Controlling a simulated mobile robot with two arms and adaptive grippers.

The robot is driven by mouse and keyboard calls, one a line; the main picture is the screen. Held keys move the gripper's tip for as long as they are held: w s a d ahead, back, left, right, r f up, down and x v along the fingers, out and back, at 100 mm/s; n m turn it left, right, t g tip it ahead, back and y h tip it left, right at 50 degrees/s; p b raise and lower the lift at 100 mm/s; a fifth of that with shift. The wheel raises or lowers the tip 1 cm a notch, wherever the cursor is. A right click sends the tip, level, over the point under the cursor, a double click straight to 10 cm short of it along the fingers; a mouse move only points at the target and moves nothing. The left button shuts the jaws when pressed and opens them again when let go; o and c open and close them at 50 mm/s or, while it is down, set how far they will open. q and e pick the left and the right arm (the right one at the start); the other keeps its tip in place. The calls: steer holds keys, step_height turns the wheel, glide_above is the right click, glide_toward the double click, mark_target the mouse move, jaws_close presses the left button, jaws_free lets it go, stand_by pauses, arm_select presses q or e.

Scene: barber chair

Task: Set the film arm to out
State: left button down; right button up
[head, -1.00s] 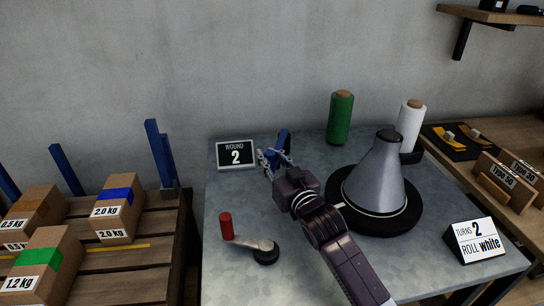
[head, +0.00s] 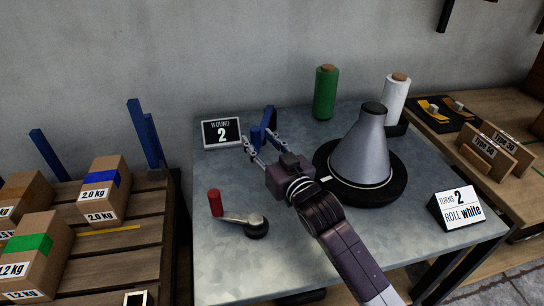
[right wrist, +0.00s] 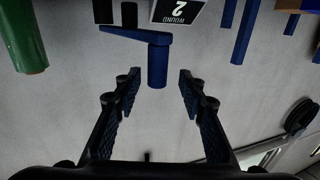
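The film arm (head: 257,137) is blue and stands at the back of the grey metal table, right of the WOUND 2 sign. In the right wrist view it shows as a blue bar with a round upright grip (right wrist: 157,65). My right gripper (head: 264,143) is open and reaches toward the film arm from the front. In the right wrist view its fingers (right wrist: 158,95) are spread apart, with the blue grip beyond and between their tips; I see no contact. My left gripper is not in view.
A grey cone on a black round base (head: 362,157) stands right of my right arm. A red-handled crank (head: 238,217) is at the front left. Green (head: 325,93) and white (head: 395,98) spools stand behind. A TURNS 2 ROLL white sign (head: 460,208) is at right.

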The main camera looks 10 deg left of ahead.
steer(key=v, duration=0.8)
steer(key=shift+s, duration=0.1)
